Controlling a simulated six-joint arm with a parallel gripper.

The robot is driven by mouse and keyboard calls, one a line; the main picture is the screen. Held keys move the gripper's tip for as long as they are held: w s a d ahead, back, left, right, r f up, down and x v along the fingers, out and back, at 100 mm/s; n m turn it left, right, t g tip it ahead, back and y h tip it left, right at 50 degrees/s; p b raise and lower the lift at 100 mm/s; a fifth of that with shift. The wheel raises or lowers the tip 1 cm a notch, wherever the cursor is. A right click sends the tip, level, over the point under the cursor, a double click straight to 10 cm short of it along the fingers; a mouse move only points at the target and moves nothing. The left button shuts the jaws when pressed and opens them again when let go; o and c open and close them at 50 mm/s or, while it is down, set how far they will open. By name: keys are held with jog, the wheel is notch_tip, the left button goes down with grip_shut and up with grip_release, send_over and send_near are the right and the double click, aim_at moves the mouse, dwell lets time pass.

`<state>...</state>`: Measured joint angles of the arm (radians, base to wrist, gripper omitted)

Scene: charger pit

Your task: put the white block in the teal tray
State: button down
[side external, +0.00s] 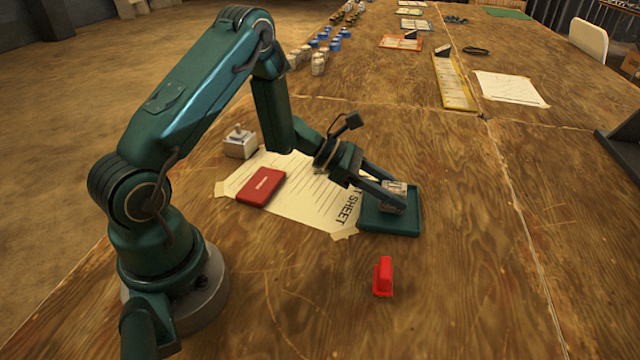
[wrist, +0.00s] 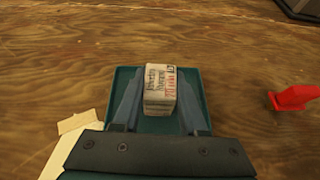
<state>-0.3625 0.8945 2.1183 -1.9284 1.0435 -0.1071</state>
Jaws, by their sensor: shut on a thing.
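The white block (side external: 395,191) has printed text on it and is held between the two fingers of my gripper (side external: 385,197). In the wrist view the block (wrist: 160,90) sits between the fingertips of my gripper (wrist: 158,100), which is shut on it. The teal tray (side external: 408,222) lies flat on the table, and the block is over it, within its outline in the wrist view (wrist: 197,78). I cannot tell whether the block touches the tray floor. My fingers hide part of the tray and of the block's sides.
A red block-like object (side external: 383,276) stands in front of the tray. A red box (side external: 261,187) lies on a taped paper sheet (side external: 300,195) to the left. A grey joystick box (side external: 240,143) stands behind the sheet. The table right of the tray is clear.

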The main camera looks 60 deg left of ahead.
jog(key=shift+c, duration=2.2)
grip_release()
jog(key=shift+f, duration=0.1)
jog(key=shift+s+a+r, duration=0.1)
jog(key=shift+a+r, duration=0.05)
jog(key=shift+r, duration=0.1)
jog(key=v, duration=1.2)
jog(key=s+d+r+m+g, duration=0.5)
jog(key=s+d+m+g, duration=0.1)
jog(key=d+m, duration=0.5)
jog(key=s+a+r+m+t+y, duration=0.1)
jog(key=s+r+m+t+y, duration=0.1)
jog(key=s+m+y, duration=0.7)
jog(key=r+m, duration=0.1)
jog(key=m, duration=0.5)
jog(key=shift+a+r+m+t, duration=0.2)
jog(key=shift+r+m+t, duration=0.05)
jog(key=shift+m+t, duration=0.05)
